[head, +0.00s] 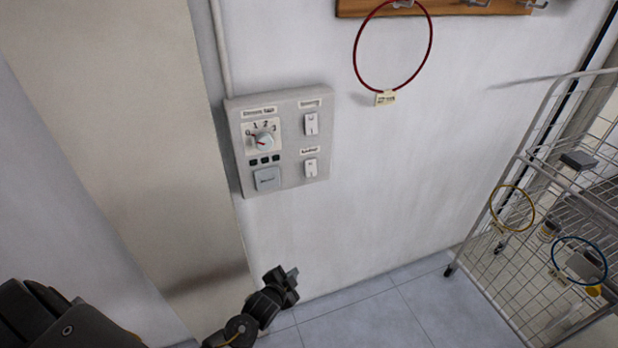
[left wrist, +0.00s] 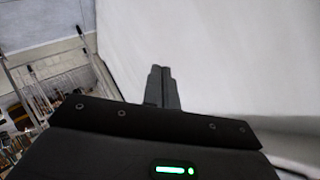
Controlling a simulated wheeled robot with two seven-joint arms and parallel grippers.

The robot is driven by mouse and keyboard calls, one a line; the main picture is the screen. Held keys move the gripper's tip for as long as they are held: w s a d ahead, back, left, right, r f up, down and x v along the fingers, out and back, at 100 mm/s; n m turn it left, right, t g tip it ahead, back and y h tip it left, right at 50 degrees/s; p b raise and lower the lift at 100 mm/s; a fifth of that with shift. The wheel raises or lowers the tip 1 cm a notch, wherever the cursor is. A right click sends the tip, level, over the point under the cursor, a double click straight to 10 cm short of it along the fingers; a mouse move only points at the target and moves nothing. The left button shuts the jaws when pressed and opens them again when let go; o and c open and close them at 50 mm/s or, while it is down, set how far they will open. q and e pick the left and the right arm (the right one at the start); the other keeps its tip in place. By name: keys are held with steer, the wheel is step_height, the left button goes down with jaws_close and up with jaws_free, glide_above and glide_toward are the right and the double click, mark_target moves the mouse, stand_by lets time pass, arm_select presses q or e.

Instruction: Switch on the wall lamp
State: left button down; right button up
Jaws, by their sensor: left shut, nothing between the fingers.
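A light grey control panel (head: 287,178) is fixed to the white wall left of the picture's middle. On its right side are two white rocker switches, an upper one (head: 311,124) and a lower one (head: 310,168), each under a small label too small to read surely. My left gripper (head: 288,281) is below the panel, apart from it, near the wall's foot in the picture. Its fingers are together and empty in the left wrist view (left wrist: 162,87). No lamp shows. My right gripper is not in view.
The panel also has a rotary dial (head: 263,141) and a grey square button (head: 267,179). A red ring (head: 431,45) hangs from a wooden hook rail (head: 440,9). A white wire cart (head: 530,165) stands at right. Free wall lies between panel and cart.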

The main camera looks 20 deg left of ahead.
arm_select(q)
step_height(320, 180, up, 28)
steer(key=d+m+t, duration=0.2)
steer(key=m+t, duration=0.2)
steer(key=m, duration=0.4)
steer(key=shift+w+r+t+p, duration=0.25)
steer(key=shift+w+t+p, duration=0.05)
steer(key=shift+t+p, duration=0.1)
steer(key=shift+d, duration=0.1)
steer(key=p, duration=0.2)
glide_toward(315, 174)
steer(key=w+d, duration=0.3)
steer(key=shift+w+a+f+p, duration=0.15)
steer(key=shift+w+a+p, duration=0.1)
steer(key=shift+w+a, duration=0.5)
steer(key=shift+w+a+f+p, duration=0.15)
steer(key=shift+w+a+p, duration=0.05)
steer(key=shift+w+a, duration=0.55)
steer(key=shift+s, duration=0.1)
